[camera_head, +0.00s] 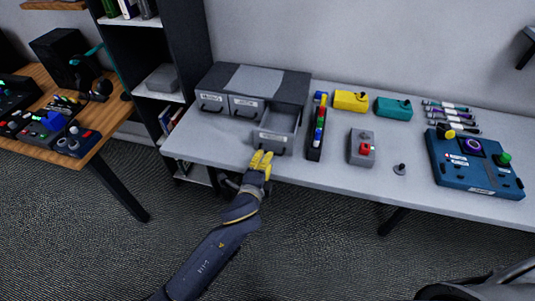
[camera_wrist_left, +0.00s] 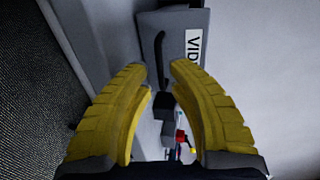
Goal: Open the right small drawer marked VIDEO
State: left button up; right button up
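The grey drawer unit (camera_head: 296,86) stands at the left end of the table. Its right drawer (camera_head: 281,119) is pulled out well towards me, and its inside shows empty. In the left wrist view its grey front (camera_wrist_left: 183,22) carries a white label, partly cut off, reading "VID" (camera_wrist_left: 193,48), and a dark bar handle (camera_wrist_left: 160,52). My left gripper (camera_head: 261,158) is just in front of the drawer front. Its yellow fingers (camera_wrist_left: 163,70) stand apart on either side of the handle, with gaps showing. My right gripper is not in view.
Two other drawers (camera_head: 211,101) (camera_head: 245,106) are shut. A narrow black tray (camera_head: 314,154) with coloured pieces stands close right of the open drawer. A grey box with a red button (camera_head: 361,146) and a blue control panel (camera_head: 474,178) lie farther right.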

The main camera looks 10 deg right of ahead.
pick_arm(q)
jog(key=v, duration=0.7)
jog(key=shift+s+a, duration=0.1)
jog(key=shift+s, duration=0.05)
dwell(0.3)
